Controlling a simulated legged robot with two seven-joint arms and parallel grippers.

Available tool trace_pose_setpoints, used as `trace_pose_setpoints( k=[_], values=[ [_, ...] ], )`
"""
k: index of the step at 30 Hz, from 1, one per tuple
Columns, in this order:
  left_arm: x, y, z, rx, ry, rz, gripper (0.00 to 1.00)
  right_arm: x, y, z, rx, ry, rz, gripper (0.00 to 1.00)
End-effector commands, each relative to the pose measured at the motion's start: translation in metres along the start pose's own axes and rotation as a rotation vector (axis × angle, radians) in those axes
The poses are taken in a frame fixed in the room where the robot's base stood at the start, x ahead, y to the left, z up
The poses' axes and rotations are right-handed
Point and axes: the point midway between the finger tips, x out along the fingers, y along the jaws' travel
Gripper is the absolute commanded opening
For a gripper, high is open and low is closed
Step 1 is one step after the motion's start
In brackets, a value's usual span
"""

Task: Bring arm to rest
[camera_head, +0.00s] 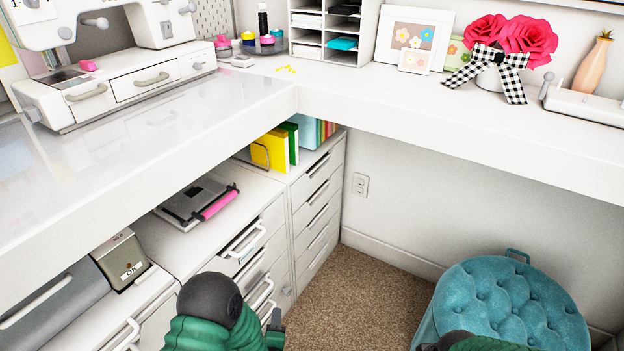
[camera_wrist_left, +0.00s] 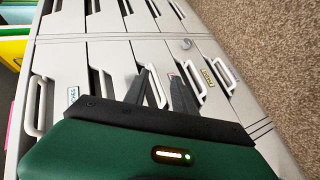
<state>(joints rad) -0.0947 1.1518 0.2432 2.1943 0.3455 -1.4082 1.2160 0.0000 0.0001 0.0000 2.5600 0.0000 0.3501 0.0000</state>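My left arm, green with a dark round joint, comes in at the bottom of the head view. A small dark part of my left gripper (camera_head: 275,331) shows at its right side, by the white drawers (camera_head: 318,203).
A white L-shaped desk (camera_head: 420,105) overhangs the drawers, with a sewing machine (camera_head: 110,75) on it. A teal tufted stool (camera_head: 505,300) stands at right. Open carpet (camera_head: 350,305) lies between. A grey box (camera_head: 122,262) and a pink-edged device (camera_head: 200,200) sit on the low cabinets.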

Motion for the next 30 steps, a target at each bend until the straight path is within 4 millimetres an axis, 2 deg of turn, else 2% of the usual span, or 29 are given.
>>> trace_pose_setpoints(
  k=[1,4,6,12,20,21,26,30],
  values=[
    [0.0,0.022,-0.005,0.121,-0.052,-0.05,0.32,0.0,0.0,0.0,0.0,0.0,0.0,0.0],
    [-0.019,0.042,-0.015,0.416,-0.189,-0.187,0.32,0.0,0.0,0.0,0.0,0.0,0.0,0.0],
    [-0.042,0.048,-0.027,0.609,-0.283,-0.273,0.32,0.0,0.0,0.0,0.0,0.0,0.0,0.0],
    [-0.121,0.05,-0.065,1.015,-0.525,-0.447,0.32,0.0,0.0,0.0,0.0,0.0,0.0,0.0],
    [-0.23,0.041,-0.109,1.346,-0.819,-0.59,0.32,-0.003,0.0,-0.001,0.0,0.0,0.0,0.0],
    [-0.238,0.064,-0.112,1.339,-0.818,-0.591,0.32,-0.03,0.0,-0.007,0.0,-0.002,0.0,0.0],
    [-0.257,0.109,-0.12,1.336,-0.817,-0.591,0.32,-0.08,0.0,-0.019,0.0,0.001,0.0,0.0],
    [-0.278,0.157,-0.129,1.335,-0.816,-0.59,0.32,-0.131,0.0,-0.031,0.0,0.0,0.0,0.0]
  ],
)
